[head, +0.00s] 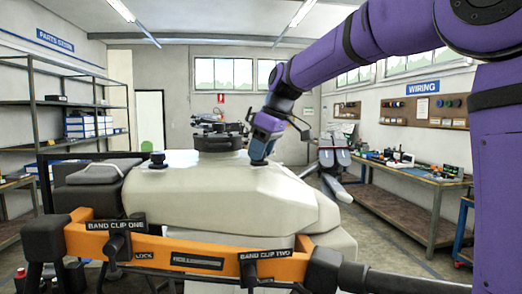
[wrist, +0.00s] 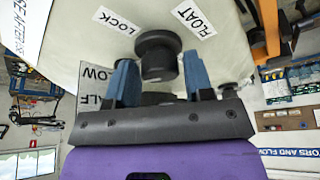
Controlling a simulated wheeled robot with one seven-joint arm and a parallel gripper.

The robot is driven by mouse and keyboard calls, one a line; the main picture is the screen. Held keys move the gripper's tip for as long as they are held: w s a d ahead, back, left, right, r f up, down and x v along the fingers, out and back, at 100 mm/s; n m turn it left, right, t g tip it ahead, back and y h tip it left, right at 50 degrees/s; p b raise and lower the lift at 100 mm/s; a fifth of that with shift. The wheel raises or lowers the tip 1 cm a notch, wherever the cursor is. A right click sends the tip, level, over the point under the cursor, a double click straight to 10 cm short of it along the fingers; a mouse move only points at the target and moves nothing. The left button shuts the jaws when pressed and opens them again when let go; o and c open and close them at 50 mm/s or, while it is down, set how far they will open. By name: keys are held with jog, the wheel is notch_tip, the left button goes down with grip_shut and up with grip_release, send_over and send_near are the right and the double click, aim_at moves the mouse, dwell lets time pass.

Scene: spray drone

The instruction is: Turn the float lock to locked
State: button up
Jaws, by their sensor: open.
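The float lock is a black round knob (wrist: 158,55) on the pale drone body (head: 210,195). In the wrist view, a LOCK label (wrist: 119,21) lies to its upper left and a FLOAT label (wrist: 193,17) to its upper right. My gripper (wrist: 157,64) is open, with one blue finger on each side of the knob. I see gaps between fingers and knob, and cannot tell how deep the fingers reach. In the head view my gripper (head: 259,155) is at the top of the body. The knob is not clear there, and its pointing direction is not readable.
An orange bar (head: 190,255) with black clips labelled BAND CLIP ONE and BAND CLIP TWO crosses the front. A black cap (head: 157,160) stands on the body's left. A bench (head: 410,175) is at right, shelves (head: 75,110) at left. Another dark fitting (wrist: 228,88) sits right of my fingers.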

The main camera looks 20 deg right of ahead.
jog(key=c, duration=0.7)
jog(key=shift+o, duration=0.2)
jog(key=shift+m, duration=0.4)
jog(key=m+h, duration=0.1)
jog(key=m, duration=0.2)
jog(key=shift+a+t, duration=0.1)
jog(key=shift+t, duration=0.3)
jog(key=m+h, duration=0.1)
jog(key=m, duration=0.2)
jog(key=shift+m+t+h, duration=0.3)
jog(key=m+h, duration=0.1)
jog(key=m, duration=0.2)
jog(key=m+h, duration=0.1)
jog(key=m, duration=0.2)
jog(key=shift+a+h, duration=0.15)
jog(key=shift+h, duration=0.15)
jog(key=shift+m, duration=0.4)
